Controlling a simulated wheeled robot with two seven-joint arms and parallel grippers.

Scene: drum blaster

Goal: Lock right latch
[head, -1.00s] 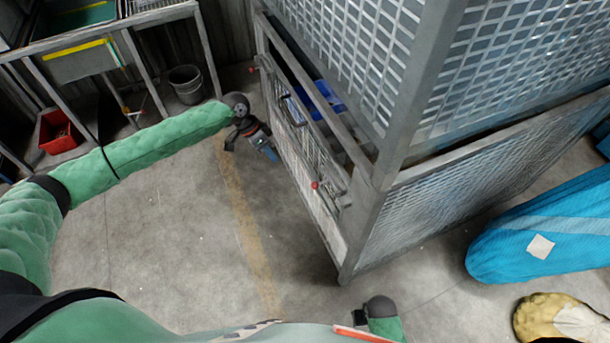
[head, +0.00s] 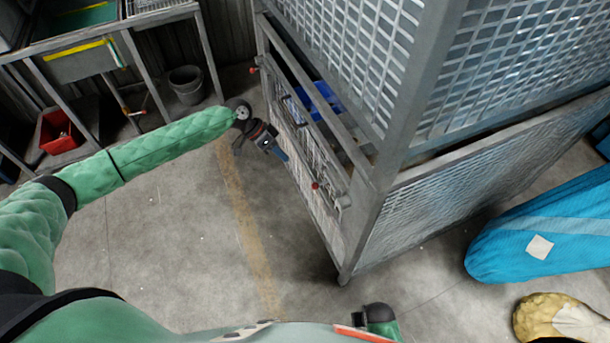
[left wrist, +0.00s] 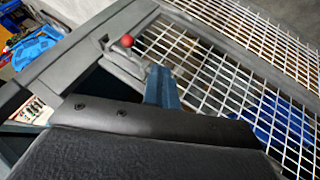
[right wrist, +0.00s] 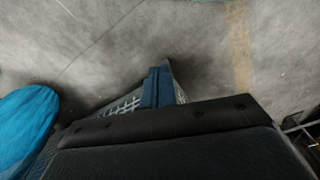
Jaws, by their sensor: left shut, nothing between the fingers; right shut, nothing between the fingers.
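The right latch (head: 317,186) has a red ball knob and sits on the cage door near the front corner post. It also shows in the left wrist view (left wrist: 127,42), on a grey bracket beside the white mesh. My left gripper (head: 281,155) is shut and empty, to the left of the latch in the head view and close to the door. Its blue fingers (left wrist: 162,85) point toward the mesh just below the knob in the left wrist view; I cannot tell whether they touch. My right gripper (right wrist: 157,88) is shut and empty, low by the cage.
The grey mesh cage (head: 345,255) fills the right. Another red knob (head: 253,70) is at the door's far end. A blue object (head: 318,100) lies inside. A bucket (head: 186,85) and red bin (head: 60,132) are back left. Floor at left is clear.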

